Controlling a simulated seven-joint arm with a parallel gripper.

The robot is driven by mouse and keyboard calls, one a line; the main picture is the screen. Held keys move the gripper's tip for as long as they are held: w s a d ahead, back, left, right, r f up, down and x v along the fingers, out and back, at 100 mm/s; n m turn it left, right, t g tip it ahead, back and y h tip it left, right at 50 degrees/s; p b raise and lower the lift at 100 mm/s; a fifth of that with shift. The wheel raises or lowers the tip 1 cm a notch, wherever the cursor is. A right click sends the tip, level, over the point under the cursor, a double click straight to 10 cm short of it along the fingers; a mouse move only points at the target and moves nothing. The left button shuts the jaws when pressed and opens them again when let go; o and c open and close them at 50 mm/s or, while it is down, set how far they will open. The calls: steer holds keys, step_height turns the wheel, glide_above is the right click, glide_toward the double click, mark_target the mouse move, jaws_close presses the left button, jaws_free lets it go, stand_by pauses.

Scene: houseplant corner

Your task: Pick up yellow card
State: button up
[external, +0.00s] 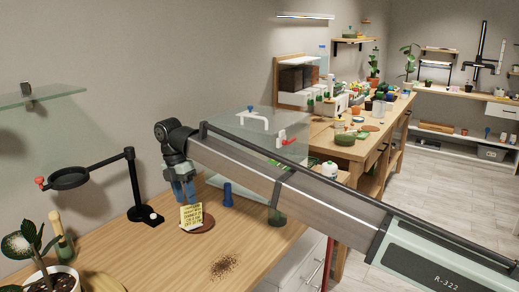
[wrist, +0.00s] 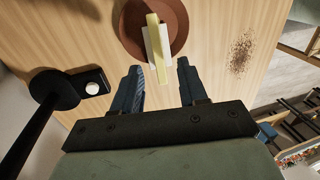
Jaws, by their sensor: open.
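The yellow card (external: 191,216) with dark writing stands upright at a brown round saucer (external: 205,226) on the wooden table. In the wrist view the card (wrist: 153,33) shows nearly edge-on as a thin yellow strip, with a pale piece beside it, over the brown saucer (wrist: 178,15). My gripper (external: 186,203) is open, with its blue fingers pointing down close to the card. In the wrist view the gripper (wrist: 158,68) has its fingers apart, and the card's lower end in the picture lies near the gap between them. I see no contact.
A blue bottle-like object (external: 228,195) stands right of the saucer. Spilled soil (external: 223,266) lies in front. A black stand with a ring (external: 132,185) and a potted plant (external: 52,275) are on the left. A clear box (external: 262,130) stands behind my arm.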

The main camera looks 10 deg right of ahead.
mark_target(189, 208)
steer(key=shift+x, duration=2.4)
jaws_close()
